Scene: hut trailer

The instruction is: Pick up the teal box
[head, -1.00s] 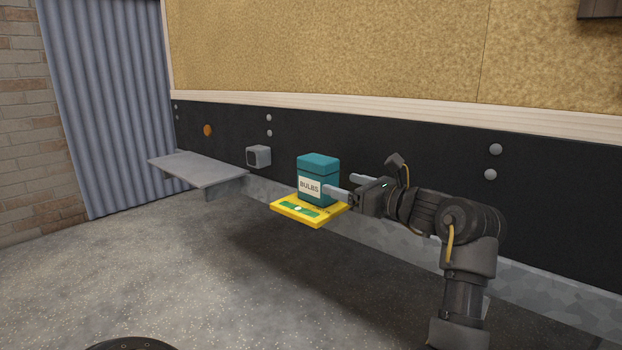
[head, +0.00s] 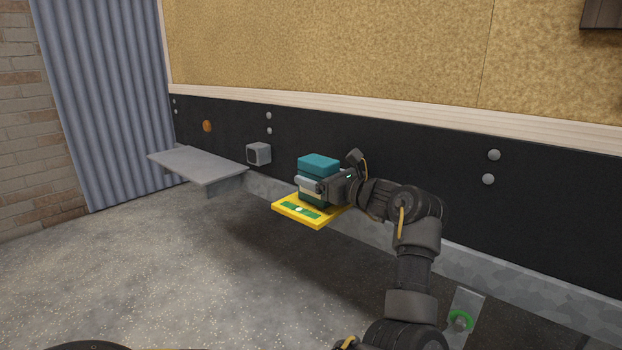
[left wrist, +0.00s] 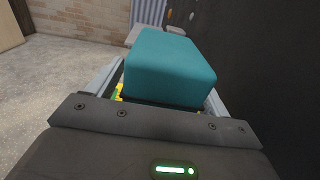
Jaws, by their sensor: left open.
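The teal box (head: 319,165) stands upright on a yellow plate (head: 324,221) with a green patch, in front of the black wall panel. Its label is now mostly covered by a gripper finger. My left gripper (head: 318,187) is open, with one finger across the box's front face. In the left wrist view the box (left wrist: 169,62) sits between the two fingers (left wrist: 163,90), one along each side. I cannot tell whether the fingers touch it. My right gripper does not show.
A grey shelf (head: 198,165) juts from the wall at the left. A small grey square fitting (head: 259,154) is on the black panel (head: 420,150) left of the box. A bracket with a green ring (head: 460,321) is at lower right. The speckled floor at left is clear.

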